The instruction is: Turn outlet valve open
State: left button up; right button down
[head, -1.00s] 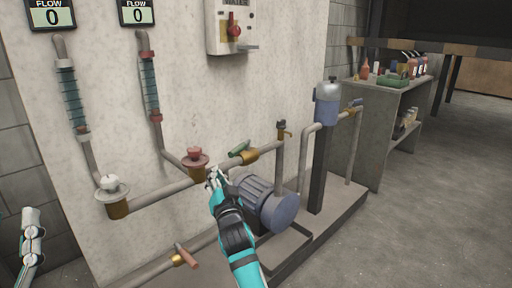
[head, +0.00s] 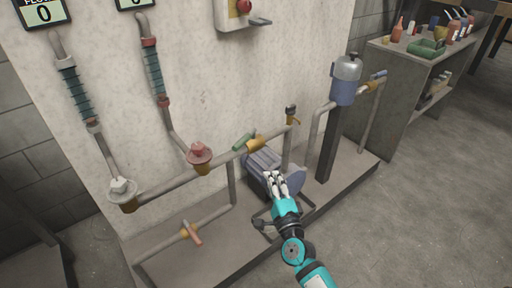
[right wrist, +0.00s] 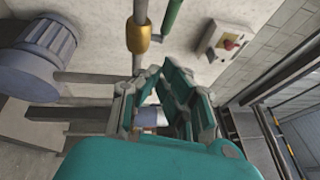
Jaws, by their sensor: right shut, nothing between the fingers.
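A valve with a green lever (head: 243,141) and a brass body (head: 257,145) sits on the horizontal pipe above the motor. The lever slants up from lower left, close to the pipe's line. In the right wrist view the green lever (right wrist: 172,17) and brass body (right wrist: 138,37) show at the top. No label tells which valve is the outlet. My right gripper (head: 274,180) is shut and empty, in front of the blue-grey motor (head: 262,163), below and right of the green lever and apart from it. It also shows in the right wrist view (right wrist: 158,78). My left gripper is out of view.
A valve with an orange-red lever (head: 193,234) is on the low pipe, and a blue lever (head: 378,74) is at right. A blue-grey filter (head: 345,80) stands above the plinth. A shelf unit (head: 405,95) is at right; the floor in front is clear.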

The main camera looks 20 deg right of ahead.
aim_at(244, 140)
jog(key=w+a+r+b, duration=0.1)
jog(key=w+a, duration=0.1)
jog(key=w, duration=0.9)
jog(key=shift+r, duration=0.4)
jog(key=shift+a, duration=0.1)
jog(key=a, duration=0.1)
jog(key=w+a, duration=0.1)
jog(key=a, duration=0.1)
jog(key=shift+w, duration=0.2)
